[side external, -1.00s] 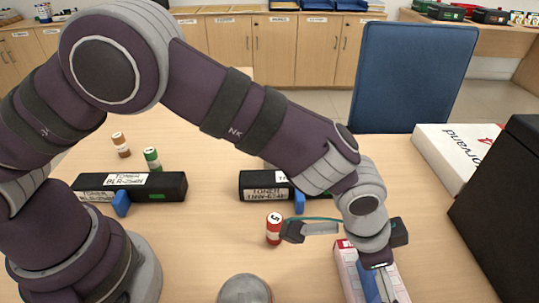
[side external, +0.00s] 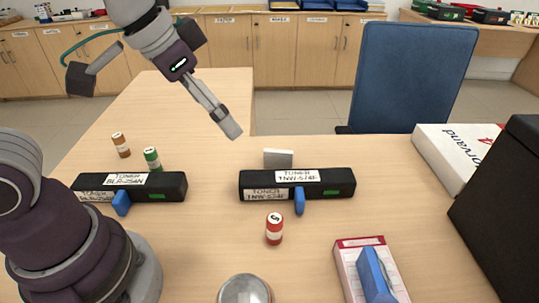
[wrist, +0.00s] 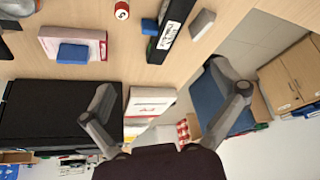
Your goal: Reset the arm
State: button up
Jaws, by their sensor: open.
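My gripper (side external: 228,128) is raised above the desk in the side external view, its fingers angled down to the right. In the wrist view, my gripper (wrist: 166,82) shows its two fingers wide apart with nothing between them. It touches no object on the desk.
The desk holds two black toner boxes (side external: 170,187) (side external: 322,186), a red roll (side external: 275,230), a green roll (side external: 152,158), an orange-brown roll (side external: 121,145), and a red-and-white box (side external: 350,262) with a blue item (side external: 374,274) on it. A blue chair (side external: 415,75) stands behind.

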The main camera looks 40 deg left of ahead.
jog(key=s+a+n+y, duration=0.1)
jog(key=s+a+n, duration=0.1)
jog(key=s+a, duration=0.2)
jog(key=shift+s+a+f+n+t, duration=0.3)
jog(key=shift+s+a+f+n, duration=0.15)
jog(key=shift+a, duration=0.15)
